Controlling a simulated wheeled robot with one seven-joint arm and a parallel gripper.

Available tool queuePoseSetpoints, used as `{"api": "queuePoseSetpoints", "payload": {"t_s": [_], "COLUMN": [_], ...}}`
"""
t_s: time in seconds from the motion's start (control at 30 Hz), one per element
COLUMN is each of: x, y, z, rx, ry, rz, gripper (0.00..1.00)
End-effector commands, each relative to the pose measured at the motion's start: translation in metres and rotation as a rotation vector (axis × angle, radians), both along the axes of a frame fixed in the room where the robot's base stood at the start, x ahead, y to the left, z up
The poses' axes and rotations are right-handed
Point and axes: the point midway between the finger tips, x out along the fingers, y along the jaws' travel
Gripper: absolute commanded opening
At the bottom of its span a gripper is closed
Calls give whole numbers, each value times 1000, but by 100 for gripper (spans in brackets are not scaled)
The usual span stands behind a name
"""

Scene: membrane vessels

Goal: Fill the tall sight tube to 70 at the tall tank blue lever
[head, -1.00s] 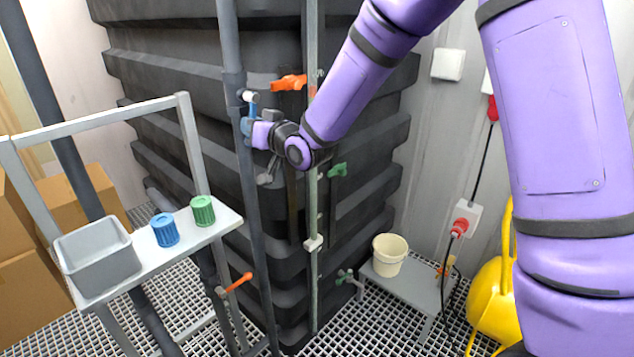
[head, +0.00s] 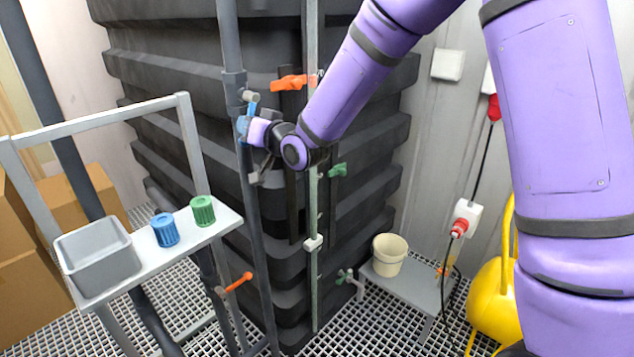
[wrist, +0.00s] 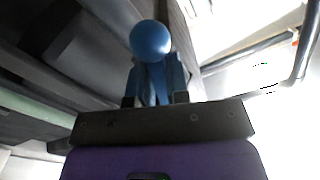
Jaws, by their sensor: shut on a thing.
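The tall tank (head: 170,90) is dark and ribbed and fills the middle of the head view. A blue lever (head: 251,108) sits on the grey pipe (head: 232,60) at its front corner. My gripper (head: 245,130) is at this lever, and the wrist view shows the lever's round blue knob (wrist: 150,41) and blue stem between my fingers (wrist: 154,98). My gripper is shut on the blue lever. The thin upright sight tube (head: 313,215) runs down the tank face; I cannot read a level or scale on it.
An orange lever (head: 290,82) and a green valve (head: 338,170) are near the tube. A cream bucket (head: 388,256) stands on a low bench at right.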

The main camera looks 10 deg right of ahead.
Motion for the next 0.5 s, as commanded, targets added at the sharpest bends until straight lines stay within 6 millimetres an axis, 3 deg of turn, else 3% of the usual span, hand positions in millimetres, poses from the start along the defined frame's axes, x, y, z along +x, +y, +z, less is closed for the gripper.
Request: {"api": "queuePoseSetpoints", "payload": {"t_s": [0.5], "x": [-14], "y": [20], "z": [16], "rx": [373], "ry": [255], "rz": [1], "gripper": [0]}}
